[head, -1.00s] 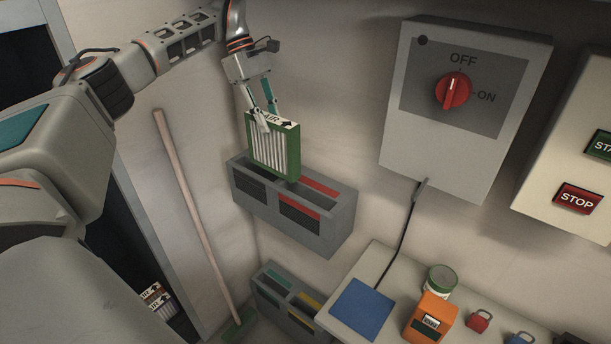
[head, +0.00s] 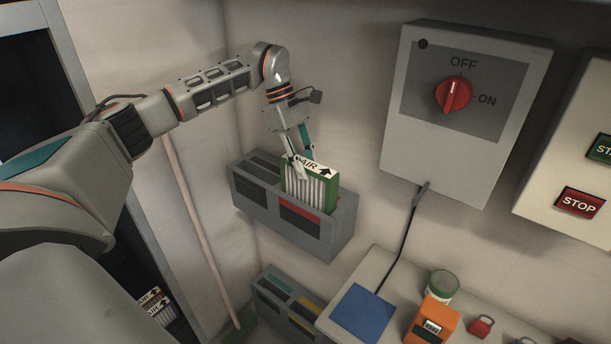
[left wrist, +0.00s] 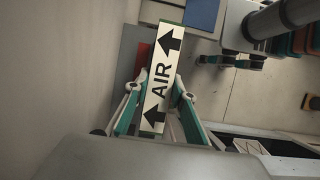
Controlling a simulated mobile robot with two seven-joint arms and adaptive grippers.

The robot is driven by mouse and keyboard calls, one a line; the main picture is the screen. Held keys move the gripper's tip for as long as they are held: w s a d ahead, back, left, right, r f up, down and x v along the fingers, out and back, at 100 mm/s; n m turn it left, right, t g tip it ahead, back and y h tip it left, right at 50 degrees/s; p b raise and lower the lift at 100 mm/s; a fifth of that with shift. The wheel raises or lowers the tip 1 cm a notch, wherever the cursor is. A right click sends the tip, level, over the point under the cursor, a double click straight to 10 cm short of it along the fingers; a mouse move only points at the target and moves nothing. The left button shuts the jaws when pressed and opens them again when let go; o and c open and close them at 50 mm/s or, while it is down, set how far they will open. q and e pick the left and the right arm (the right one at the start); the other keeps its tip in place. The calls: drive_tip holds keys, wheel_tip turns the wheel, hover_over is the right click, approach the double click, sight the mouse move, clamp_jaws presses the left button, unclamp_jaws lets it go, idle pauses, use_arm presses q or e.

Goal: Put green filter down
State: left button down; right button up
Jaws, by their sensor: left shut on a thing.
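The green filter (head: 309,187) has a green frame, white pleats and a white top label reading AIR with arrows. My left gripper (head: 299,166) is shut on its top edge. The filter is upright, with its lower part down in the right, red-marked compartment of the grey wall-mounted holder (head: 330,238). Its bottom is hidden by the holder's front. In the left wrist view the AIR label of the filter (left wrist: 163,78) lies between the fingers of my left gripper (left wrist: 155,105).
The holder's left compartment (head: 262,168) looks empty. A lower grey holder (head: 285,303) has teal and yellow marks. A bench with a blue mat (head: 362,311), an orange device (head: 432,320) and a can (head: 443,286) stands right. A switch box (head: 462,110) hangs above.

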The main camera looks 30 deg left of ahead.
use_arm(q)
drive_tip(key=shift+f, duration=1.85)
use_arm(e)
drive_tip(key=shift+s+d+f, duration=0.1)
drive_tip(key=shift+s+d, duration=0.05)
use_arm(q)
drive_tip(key=c, duration=1.7)
unclamp_jaws()
drive_tip(key=shift+f, duration=0.15)
drive_tip(key=v, duration=1.2)
use_arm(e)
drive_tip(key=shift+a, duration=0.2)
